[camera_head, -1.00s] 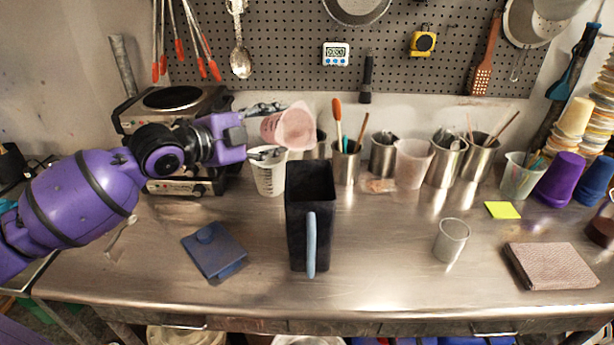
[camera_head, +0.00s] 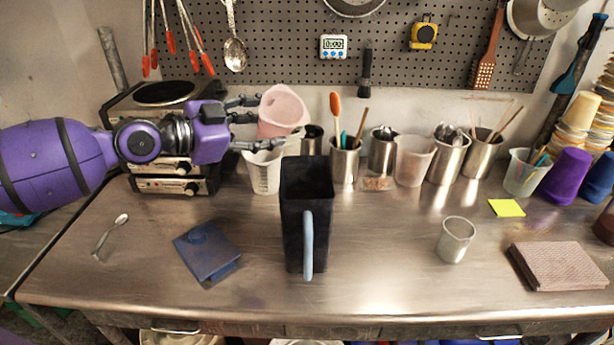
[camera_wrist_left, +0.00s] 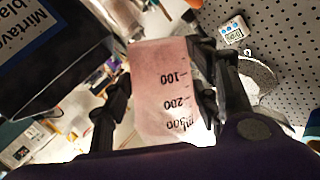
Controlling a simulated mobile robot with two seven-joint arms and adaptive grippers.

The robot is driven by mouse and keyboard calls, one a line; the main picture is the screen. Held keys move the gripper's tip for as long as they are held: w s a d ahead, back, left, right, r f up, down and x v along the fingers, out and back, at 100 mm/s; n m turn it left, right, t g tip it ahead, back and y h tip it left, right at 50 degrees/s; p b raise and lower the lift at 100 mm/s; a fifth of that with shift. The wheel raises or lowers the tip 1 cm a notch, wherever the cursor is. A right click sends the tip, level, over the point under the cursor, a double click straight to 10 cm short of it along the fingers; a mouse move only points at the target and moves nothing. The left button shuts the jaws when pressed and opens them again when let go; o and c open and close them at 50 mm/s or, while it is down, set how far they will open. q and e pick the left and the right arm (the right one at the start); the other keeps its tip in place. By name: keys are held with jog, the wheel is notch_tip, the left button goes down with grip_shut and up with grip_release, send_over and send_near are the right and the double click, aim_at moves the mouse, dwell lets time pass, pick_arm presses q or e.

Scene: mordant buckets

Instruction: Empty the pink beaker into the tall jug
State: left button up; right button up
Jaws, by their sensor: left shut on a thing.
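The pink beaker (camera_head: 284,108) is held up behind and slightly left of the tall jug, above the back of the bench. My left gripper (camera_head: 258,122) is shut on its side, one finger above and one below. The left wrist view shows the beaker (camera_wrist_left: 160,85) between the fingers with its printed scale upside down. Its contents cannot be made out. The tall jug (camera_head: 306,222) is black, square and upright, with a pale blue handle towards me. A dark labelled vessel (camera_wrist_left: 70,70), likely the jug, shows in the left wrist view. My right gripper is out of view.
A white measuring beaker (camera_head: 264,175) stands below the pink one. Steel cups of tools, including one cup (camera_head: 345,162), line the back wall. A blue pouch (camera_head: 207,252) lies left of the jug; a small metal cup (camera_head: 455,240) stands right. The bench front is mostly clear.

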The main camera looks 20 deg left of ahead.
pick_arm(q)
jog(key=shift+w+a+f+n, duration=0.1)
jog(key=shift+a+n, duration=0.25)
jog(key=shift+n, duration=0.05)
jog(key=shift+a+f, duration=0.1)
jog(key=shift+a, duration=0.05)
jog(key=n, duration=0.1)
jog(key=w+a+f+n+h, duration=0.1)
jog(key=n, duration=0.1)
jog(key=a+n, duration=0.1)
jog(key=shift+w+a+f+g+h+b, duration=0.15)
jog(key=shift+a+f+g+h+b, duration=0.05)
jog(key=shift+f+g+h+b, duration=0.15)
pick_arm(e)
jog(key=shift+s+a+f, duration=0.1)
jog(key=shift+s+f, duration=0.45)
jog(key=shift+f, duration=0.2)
pick_arm(q)
jog(key=shift+r, duration=0.1)
